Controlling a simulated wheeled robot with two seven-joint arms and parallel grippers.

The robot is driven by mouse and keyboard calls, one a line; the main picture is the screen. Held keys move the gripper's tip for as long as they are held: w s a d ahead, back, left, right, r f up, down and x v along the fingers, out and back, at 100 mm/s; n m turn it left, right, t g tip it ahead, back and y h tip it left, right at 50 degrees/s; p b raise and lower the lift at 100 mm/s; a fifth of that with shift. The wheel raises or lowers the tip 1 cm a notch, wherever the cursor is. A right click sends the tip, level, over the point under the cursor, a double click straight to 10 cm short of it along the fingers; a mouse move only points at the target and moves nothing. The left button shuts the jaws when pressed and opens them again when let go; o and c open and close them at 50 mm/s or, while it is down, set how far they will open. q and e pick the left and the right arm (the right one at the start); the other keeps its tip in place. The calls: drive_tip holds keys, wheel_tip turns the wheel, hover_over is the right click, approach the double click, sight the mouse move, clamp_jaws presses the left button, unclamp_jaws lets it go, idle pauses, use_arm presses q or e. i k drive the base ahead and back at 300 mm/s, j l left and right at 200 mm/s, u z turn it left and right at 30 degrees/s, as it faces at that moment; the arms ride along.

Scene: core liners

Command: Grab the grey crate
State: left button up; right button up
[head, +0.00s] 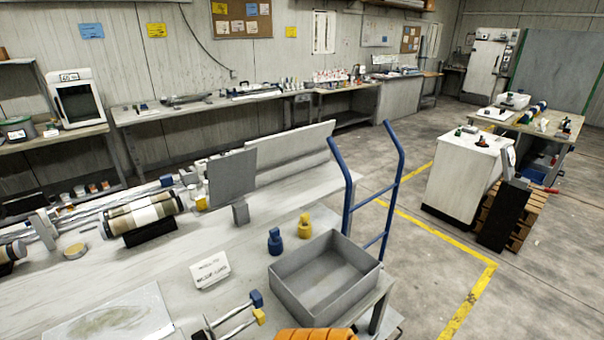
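The grey crate (291,297) is an open, shallow rectangular box. It stands upright near the right end of the long grey workbench (225,245), in the lower middle of the head view. It looks empty. Its near corner reaches close to an orange ribbed object at the bottom edge of the view. Neither of my grippers shows in the head view, so their positions and whether they are open or shut cannot be seen.
A blue cap (275,242) and a yellow cap (304,226) stand behind the crate. A white sign (210,269) is left of it. An orange ribbed object (314,334) lies in front. A blue hand truck (347,195) rises close behind the right side. Open floor lies further right.

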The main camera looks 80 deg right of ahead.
sight(319, 281)
drive_tip(key=i+z, duration=0.15)
drive_tip(key=z, duration=3.15)
drive_tip(key=k+j, duration=0.05)
